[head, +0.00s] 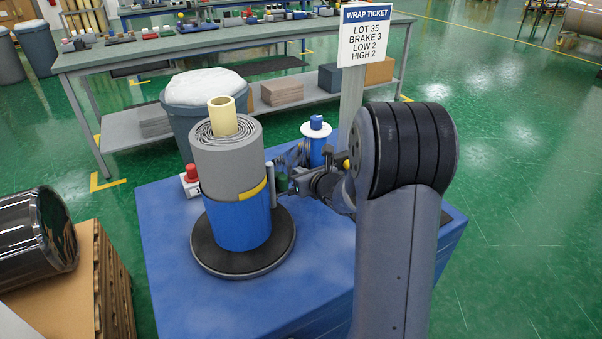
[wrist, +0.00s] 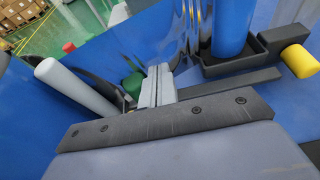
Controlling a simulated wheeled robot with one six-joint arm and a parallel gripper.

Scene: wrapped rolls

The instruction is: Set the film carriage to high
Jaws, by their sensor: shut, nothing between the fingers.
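The film carriage is a dark bracket (wrist: 262,48) with a yellow knob (wrist: 300,61) and an upright blue film roll (wrist: 232,25). In the head view its film roll (head: 316,140) stands behind my arm, and most of the carriage is hidden. A grey wound roll (head: 227,160) with a beige core stands upright on a black turntable (head: 240,262); blue film (head: 237,222) covers its lower part. My gripper (wrist: 158,83) is shut and empty, close beside a green knob (wrist: 133,85) and a pale grey rod (wrist: 75,85).
A sign (head: 366,35) reads LOT 35, BRAKE 3, LOW 2, HIGH 2. A red knob (head: 192,172) sits on a white box left of the roll. A bin (head: 190,112) and a workbench (head: 250,35) stand behind. The blue base top (head: 165,235) is clear at front left.

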